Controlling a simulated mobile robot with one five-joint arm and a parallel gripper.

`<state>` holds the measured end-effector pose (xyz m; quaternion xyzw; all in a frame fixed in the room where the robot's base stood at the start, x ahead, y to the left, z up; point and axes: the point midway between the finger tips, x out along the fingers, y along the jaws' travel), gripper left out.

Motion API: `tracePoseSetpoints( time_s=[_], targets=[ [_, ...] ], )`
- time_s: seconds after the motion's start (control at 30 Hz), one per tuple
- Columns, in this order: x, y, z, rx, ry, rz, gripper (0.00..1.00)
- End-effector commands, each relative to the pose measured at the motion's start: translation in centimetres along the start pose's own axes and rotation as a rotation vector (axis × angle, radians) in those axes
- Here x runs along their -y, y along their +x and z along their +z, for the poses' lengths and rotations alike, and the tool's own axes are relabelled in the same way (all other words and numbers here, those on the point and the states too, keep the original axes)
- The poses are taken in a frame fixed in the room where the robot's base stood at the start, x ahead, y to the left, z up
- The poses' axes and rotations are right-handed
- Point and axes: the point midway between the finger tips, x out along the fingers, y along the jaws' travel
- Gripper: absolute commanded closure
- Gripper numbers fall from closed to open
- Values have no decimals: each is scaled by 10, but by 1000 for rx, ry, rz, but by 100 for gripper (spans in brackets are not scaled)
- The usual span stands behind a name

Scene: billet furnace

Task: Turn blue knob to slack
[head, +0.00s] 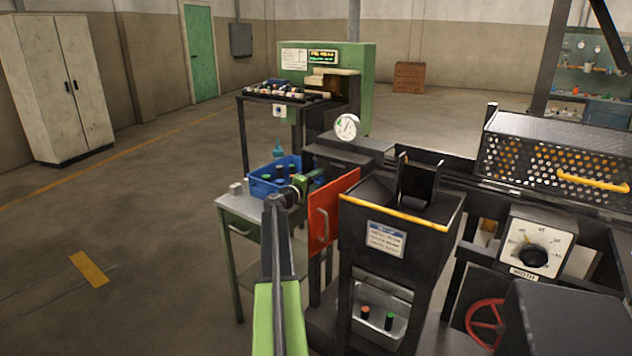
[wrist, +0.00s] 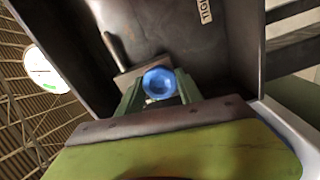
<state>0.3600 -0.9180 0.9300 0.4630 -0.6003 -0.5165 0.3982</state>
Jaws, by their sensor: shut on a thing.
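The blue knob (wrist: 159,83) shows in the wrist view, a round blue face on a dark metal plate. My gripper (wrist: 158,92) has its two green fingers on either side of the knob and is shut on it. A label (wrist: 207,12) at the top of the plate is partly cut off and seems to read "TIGHT"; no slack mark can be made out. In the head view my gripper (head: 302,184) reaches to the machine's left side, below the round gauge (head: 347,127). The knob cannot be made out there.
A red-orange panel (head: 334,211) with a handle stands just right of my gripper. A blue bin (head: 262,187) of small parts sits on a side table (head: 236,206) close to its left. A grey lever (wrist: 115,48) rises beside the knob. Floor at left is clear.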

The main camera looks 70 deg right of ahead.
Motion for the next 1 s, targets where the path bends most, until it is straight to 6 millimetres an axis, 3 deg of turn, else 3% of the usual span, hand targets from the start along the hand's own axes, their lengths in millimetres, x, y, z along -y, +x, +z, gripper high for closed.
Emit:
tracePoseSetpoints(
  time_s=[0.3,0.87,0.9,1.0],
  targets=[
    [-1,0,-3,-7,-136,2,98],
    [-1,1,-2,-6,-168,3,98],
    [-1,1,-2,-6,-168,3,56],
    [-1,1,-1,-4,-167,2,43]
  ],
)
